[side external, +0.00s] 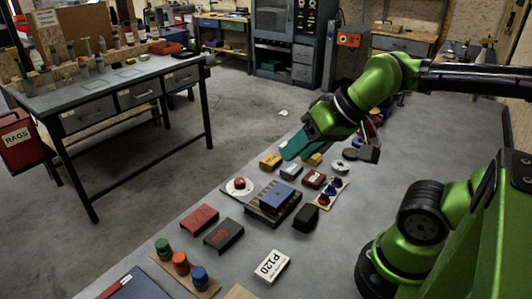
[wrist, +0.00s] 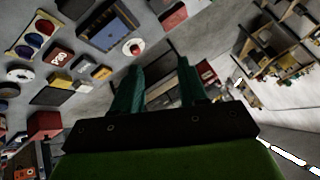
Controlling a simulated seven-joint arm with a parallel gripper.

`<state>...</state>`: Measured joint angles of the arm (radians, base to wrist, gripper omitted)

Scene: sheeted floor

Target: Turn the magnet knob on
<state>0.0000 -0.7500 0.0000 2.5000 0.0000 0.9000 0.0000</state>
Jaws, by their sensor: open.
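No label marks the magnet knob, so I cannot tell for sure which part it is. A red knob on a round white base (side external: 239,185) sits on the grey work surface, left of a blue-topped block (side external: 274,197). The same red knob shows in the wrist view (wrist: 134,48), near the blue-topped block (wrist: 106,28). A pale strip with red and blue round pieces (side external: 332,191) lies to the right of the block. My gripper (side external: 289,153) is raised above the far items, with teal fingers. In the wrist view my gripper (wrist: 159,67) is open, with nothing between the fingers.
Red (side external: 198,218) and black (side external: 223,233) brackets, a P120 block (side external: 271,266) and coloured knobs (side external: 180,262) lie nearer. A separate workbench (side external: 120,82) stands left across the floor.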

